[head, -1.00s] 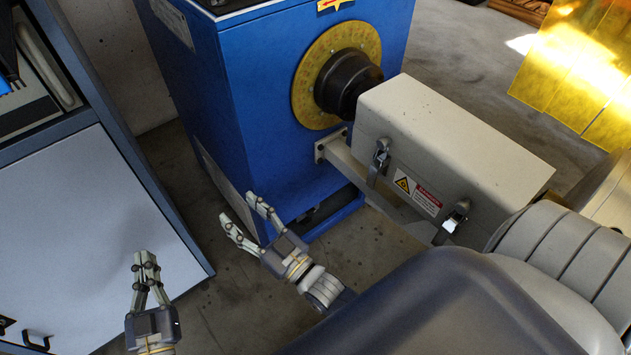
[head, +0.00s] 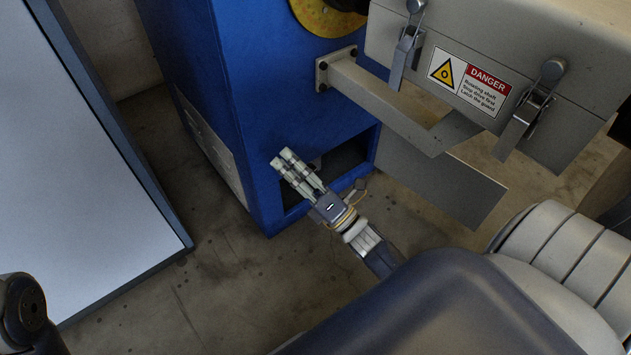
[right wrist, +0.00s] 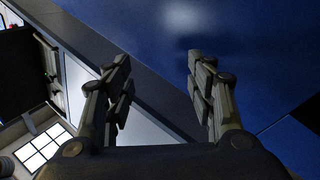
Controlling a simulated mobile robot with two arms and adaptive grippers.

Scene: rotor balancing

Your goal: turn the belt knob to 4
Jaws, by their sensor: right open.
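I cannot make out the belt knob in either view. The blue machine cabinet (head: 275,90) stands at the centre of the head view, with part of a yellow disc (head: 328,16) at the top edge. My right gripper (head: 281,160) is in front of the cabinet's lower part, near a dark opening at its base. In the right wrist view, my right gripper's two fingers (right wrist: 160,72) are apart with nothing between them, and a blue surface lies beyond. My left gripper is not in view; only part of my left arm shows at the lower left.
A grey guard box (head: 490,60) with latches and a danger label (head: 468,82) juts out at the upper right, on a bracket (head: 385,105). A cabinet with a pale panel (head: 70,170) stands at the left. Bare concrete floor (head: 215,285) lies between them.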

